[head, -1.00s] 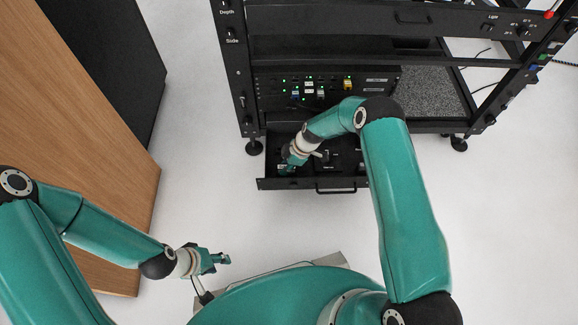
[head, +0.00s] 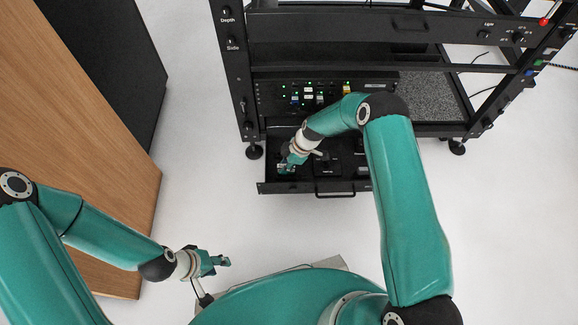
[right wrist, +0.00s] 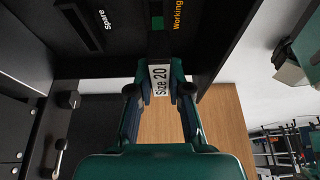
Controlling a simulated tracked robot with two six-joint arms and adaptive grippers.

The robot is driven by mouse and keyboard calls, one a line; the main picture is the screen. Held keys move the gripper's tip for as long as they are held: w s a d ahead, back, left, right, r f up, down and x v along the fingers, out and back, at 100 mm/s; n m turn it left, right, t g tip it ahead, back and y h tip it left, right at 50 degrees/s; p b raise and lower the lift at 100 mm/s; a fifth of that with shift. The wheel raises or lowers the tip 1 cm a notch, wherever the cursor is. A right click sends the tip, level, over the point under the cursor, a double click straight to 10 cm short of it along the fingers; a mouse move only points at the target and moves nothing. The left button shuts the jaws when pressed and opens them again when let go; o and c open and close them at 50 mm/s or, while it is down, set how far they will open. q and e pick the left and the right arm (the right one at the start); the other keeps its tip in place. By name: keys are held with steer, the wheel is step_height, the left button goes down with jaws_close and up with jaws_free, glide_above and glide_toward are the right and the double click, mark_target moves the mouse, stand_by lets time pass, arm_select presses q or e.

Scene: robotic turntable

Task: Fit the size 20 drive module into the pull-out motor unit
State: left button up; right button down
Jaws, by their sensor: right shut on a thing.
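The drive module (right wrist: 160,79), with a white "Size 20" label, is between the fingers of my right gripper (right wrist: 160,88), which is shut on it. In the head view my right gripper (head: 284,168) is low over the left part of the open pull-out motor unit (head: 275,188). The module's lower part is hidden, so I cannot tell whether it touches the unit. In the right wrist view a dark panel (right wrist: 125,45) marked "Spare" and "Working" lies beyond the fingertips. My left gripper (head: 222,262) is away from the rack, above the floor; its finger gap is unclear.
The black rack (head: 330,28) stands behind the drawer, with a connector panel (head: 325,92) just above it. The drawer handle (head: 335,194) sticks out in front. A wooden panel (head: 95,120) is at the left. The white floor between is clear.

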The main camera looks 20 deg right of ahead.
steer(key=shift+r, duration=0.4)
